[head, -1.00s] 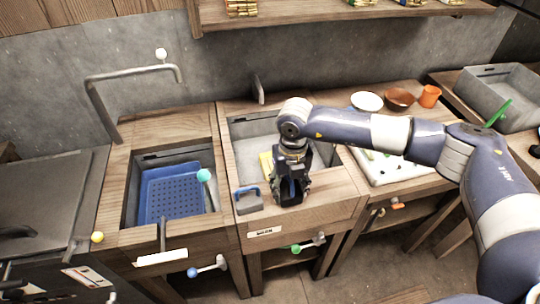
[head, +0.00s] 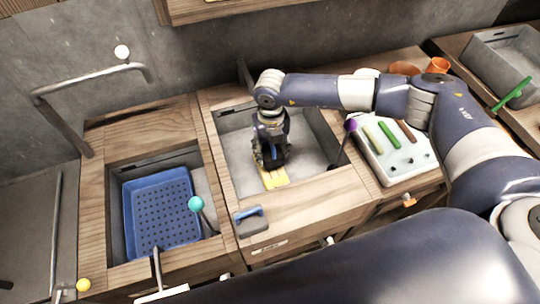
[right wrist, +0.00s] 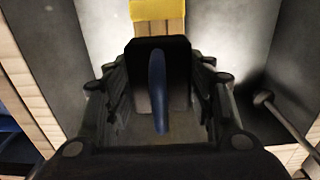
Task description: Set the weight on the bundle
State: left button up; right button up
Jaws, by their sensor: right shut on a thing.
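My right gripper (head: 270,160) points down inside the middle basin. It is shut on a dark weight with a blue handle; in the right wrist view the blue handle (right wrist: 158,90) stands between the fingers. The bundle (head: 272,178), a yellow piece, lies on the basin floor just in front of the gripper and is partly hidden by it. In the right wrist view the yellow piece (right wrist: 157,9) lies beyond the weight, with a wooden part beside it. I cannot tell whether the weight touches the bundle. My left gripper is not in view.
A grey block with a blue handle (head: 250,219) sits on the basin's front rim. A blue perforated tray (head: 160,210) fills the left basin. A purple-topped rod (head: 345,135) leans at the right wall. A white board (head: 395,165) with coloured sticks lies to the right.

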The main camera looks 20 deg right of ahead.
aim_at(271, 159)
jog(key=shift+w+f, duration=0.1)
jog(key=shift+f, duration=0.25)
notch_tip(271, 159, down, 4)
jog(key=shift+r+p, duration=0.1)
jog(key=shift+p, duration=0.2)
jog(key=shift+w, duration=0.1)
jog(key=shift+f, duration=0.2)
jog(key=o, duration=1.5)
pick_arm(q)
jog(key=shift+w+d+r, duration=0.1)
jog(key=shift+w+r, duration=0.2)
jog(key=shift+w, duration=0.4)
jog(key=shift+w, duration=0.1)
